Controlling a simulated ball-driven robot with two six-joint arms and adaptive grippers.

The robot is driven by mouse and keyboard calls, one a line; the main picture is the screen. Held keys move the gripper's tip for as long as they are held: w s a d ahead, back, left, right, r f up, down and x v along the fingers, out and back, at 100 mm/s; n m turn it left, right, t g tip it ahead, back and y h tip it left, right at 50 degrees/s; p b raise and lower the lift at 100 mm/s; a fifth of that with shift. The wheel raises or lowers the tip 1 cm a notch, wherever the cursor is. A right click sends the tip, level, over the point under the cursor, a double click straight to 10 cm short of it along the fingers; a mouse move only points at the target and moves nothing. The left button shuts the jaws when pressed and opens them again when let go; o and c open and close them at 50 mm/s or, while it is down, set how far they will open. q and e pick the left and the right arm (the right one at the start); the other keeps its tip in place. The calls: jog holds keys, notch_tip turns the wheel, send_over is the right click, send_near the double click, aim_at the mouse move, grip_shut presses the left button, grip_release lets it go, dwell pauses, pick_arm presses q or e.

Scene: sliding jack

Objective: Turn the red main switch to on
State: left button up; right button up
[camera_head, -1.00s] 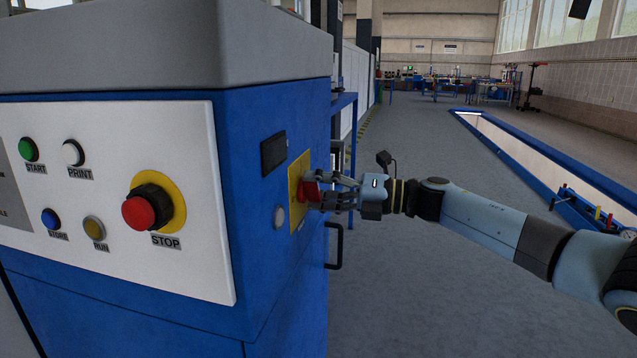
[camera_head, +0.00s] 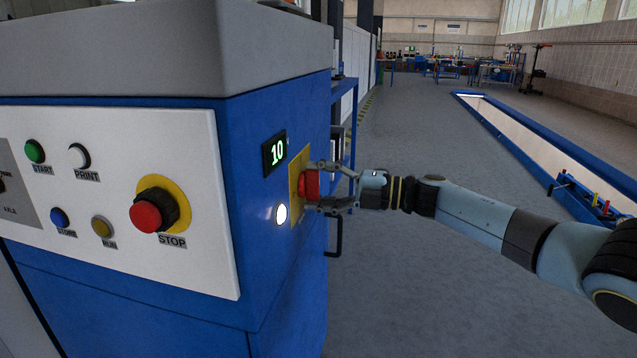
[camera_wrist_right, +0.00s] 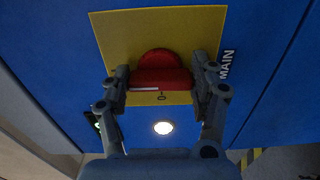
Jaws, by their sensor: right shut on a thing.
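The red main switch (camera_head: 310,184) sits on a yellow plate (camera_head: 294,172) on the side of the blue cabinet. It also shows in the right wrist view (camera_wrist_right: 160,66), with the word MAIN beside the plate. My right gripper (camera_head: 317,187) is shut on the red switch, one finger on either side of the knob; the same hold shows in the right wrist view (camera_wrist_right: 162,80). The small display (camera_head: 274,152) above reads 10 in green. The round lamp (camera_head: 281,214) beside the plate glows white. My left gripper is not in view.
The white front panel (camera_head: 100,210) carries a red STOP knob (camera_head: 147,216) and several small buttons. A black handle (camera_head: 337,240) sticks out below my right gripper. The floor (camera_head: 400,280) to the right is clear up to the blue-edged pit (camera_head: 540,150).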

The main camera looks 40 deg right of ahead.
dwell(0.3)
jog(key=o, duration=1.2)
jog(key=shift+d, duration=0.1)
jog(key=v, duration=1.2)
jog(key=shift+s+f, duration=0.1)
jog(key=shift+f, duration=0.05)
